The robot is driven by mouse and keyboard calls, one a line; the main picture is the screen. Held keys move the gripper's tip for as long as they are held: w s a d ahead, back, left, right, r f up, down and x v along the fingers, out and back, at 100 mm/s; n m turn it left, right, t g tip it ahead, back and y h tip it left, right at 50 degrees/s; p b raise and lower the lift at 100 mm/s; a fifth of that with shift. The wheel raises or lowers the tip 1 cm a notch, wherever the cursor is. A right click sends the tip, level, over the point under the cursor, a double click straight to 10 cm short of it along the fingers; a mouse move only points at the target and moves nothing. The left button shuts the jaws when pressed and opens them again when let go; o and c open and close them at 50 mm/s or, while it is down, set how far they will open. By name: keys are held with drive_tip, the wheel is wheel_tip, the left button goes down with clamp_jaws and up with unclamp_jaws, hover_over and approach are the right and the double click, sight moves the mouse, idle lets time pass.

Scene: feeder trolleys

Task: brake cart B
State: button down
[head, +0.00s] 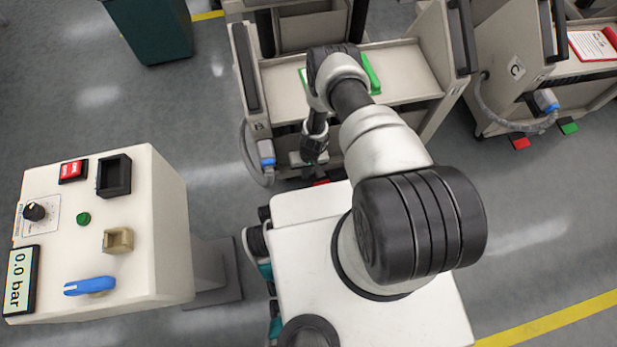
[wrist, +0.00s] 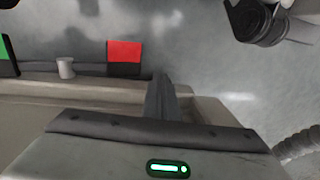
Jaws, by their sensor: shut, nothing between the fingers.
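Cart B (head: 415,78) is a beige trolley in the middle of the head view, partly hidden behind my arm. A red pedal (head: 321,182) shows at its foot, mostly covered by my own body. In the wrist view the red pedal (wrist: 124,58) stands at the cart's lower edge, with a green pedal (wrist: 8,55) farther left. My gripper (wrist: 160,78) is shut and empty, with its fingers just right of the red pedal. I cannot tell whether they touch it. In the head view my gripper points down in front of the cart's lower front.
Cart C (head: 505,85) stands to the right with its own red pedal (head: 520,143) and green pedal (head: 568,127). A control stand (head: 130,215) with a 0.0 bar display is at left. A dark green bin (head: 157,30) is behind. Open floor lies between.

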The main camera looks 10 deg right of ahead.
drive_tip(key=r, duration=0.2)
drive_tip(key=a+r+p, duration=0.1)
drive_tip(key=r, duration=0.1)
drive_tip(key=shift+r, duration=0.1)
idle(0.5)
